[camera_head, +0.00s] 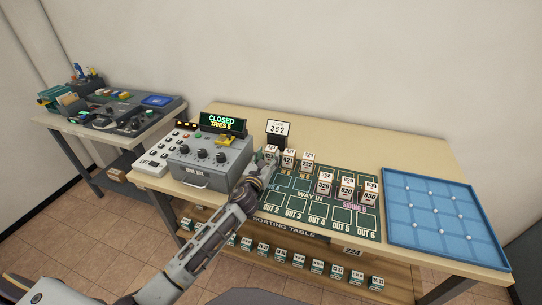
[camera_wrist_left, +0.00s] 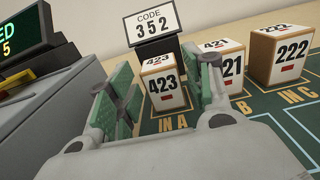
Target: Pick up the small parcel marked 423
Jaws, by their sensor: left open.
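The small parcel marked 423 (camera_wrist_left: 163,88) stands upright on the green mat at IN A, with white faces and brown edges. In the left wrist view it shows between the green-padded fingers of my left gripper (camera_wrist_left: 160,95), which is open. One finger is to its left and one is close by its right side; I cannot tell whether either touches. In the head view the parcel (camera_head: 270,153) shows just beyond the left gripper (camera_head: 259,174). Parcels 421 (camera_wrist_left: 231,70) and 222 (camera_wrist_left: 280,55) stand to its right. My right gripper is not in view.
A CODE 352 sign (camera_head: 279,130) stands behind the parcel. A grey control box (camera_head: 211,160) with a CLOSED display is on the left. More parcels (camera_head: 346,191) stand on the mat. A blue tray (camera_head: 440,235) lies at the right.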

